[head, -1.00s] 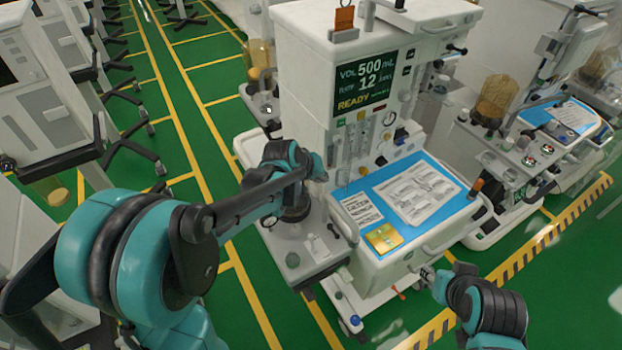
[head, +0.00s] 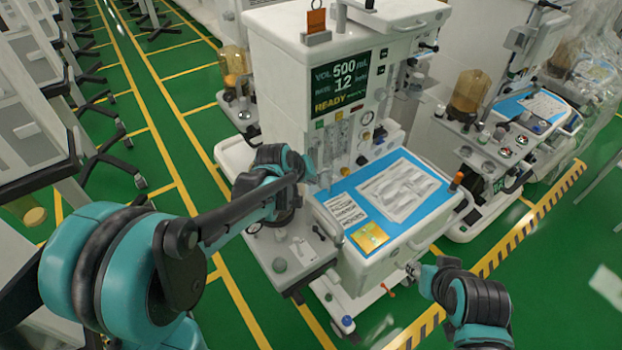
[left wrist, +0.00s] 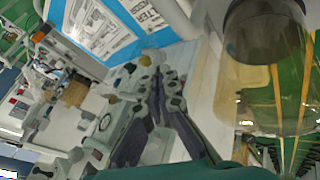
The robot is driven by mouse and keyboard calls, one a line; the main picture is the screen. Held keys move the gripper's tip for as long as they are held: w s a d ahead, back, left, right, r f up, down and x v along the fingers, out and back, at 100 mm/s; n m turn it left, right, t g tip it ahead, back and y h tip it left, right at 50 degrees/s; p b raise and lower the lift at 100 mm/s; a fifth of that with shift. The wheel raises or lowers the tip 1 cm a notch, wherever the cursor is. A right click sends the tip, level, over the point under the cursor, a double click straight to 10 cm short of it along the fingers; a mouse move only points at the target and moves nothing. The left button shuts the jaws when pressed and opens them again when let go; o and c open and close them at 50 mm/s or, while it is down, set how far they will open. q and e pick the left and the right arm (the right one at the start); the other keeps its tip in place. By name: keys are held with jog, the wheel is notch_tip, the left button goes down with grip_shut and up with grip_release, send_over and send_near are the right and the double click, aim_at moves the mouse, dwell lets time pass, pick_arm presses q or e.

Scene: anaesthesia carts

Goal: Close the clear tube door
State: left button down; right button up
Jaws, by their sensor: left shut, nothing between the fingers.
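The clear tube door (head: 334,150) is on the front of the white cart, over upright tubes under the green screen. It is see-through, so I cannot tell its exact angle. My left gripper (head: 309,166) is at the left side of the tubes, close to the door; contact cannot be made out. In the left wrist view my left gripper (left wrist: 158,72) shows as dark fingers, shut and empty. My right gripper (head: 412,268) is low at the cart's front right; its fingers are too small to read.
The blue-matted work surface (head: 345,235) with papers is right of the left gripper. A clear amber canister (left wrist: 265,70) is close in the left wrist view. Another cart (head: 490,150) stands at right. Green floor (head: 190,100) is open at left.

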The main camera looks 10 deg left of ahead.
pick_arm(q)
jog(key=shift+d, duration=0.15)
jog(key=w+d+n+y, duration=0.3)
jog(key=w+d+n, duration=0.3)
jog(key=d, duration=0.7)
jog(key=w+n+g+y+p, duration=0.2)
jog(key=w+n+y, duration=0.3)
jog(key=w, duration=0.8)
jog(key=shift+d+n+p, duration=0.4)
jog(key=shift+n+p, duration=0.2)
jog(key=shift+n, duration=1.1)
pick_arm(e)
jog(key=shift+w+a+r, duration=0.15)
jog(key=shift+w+r, duration=0.3)
jog(key=shift+r, duration=0.35)
jog(key=shift+w+a+r, duration=0.15)
jog(key=shift+w+r, duration=0.3)
jog(key=shift+r, duration=0.35)
pick_arm(q)
jog(key=shift+w, duration=0.2)
pick_arm(e)
jog(key=shift+d, duration=0.1)
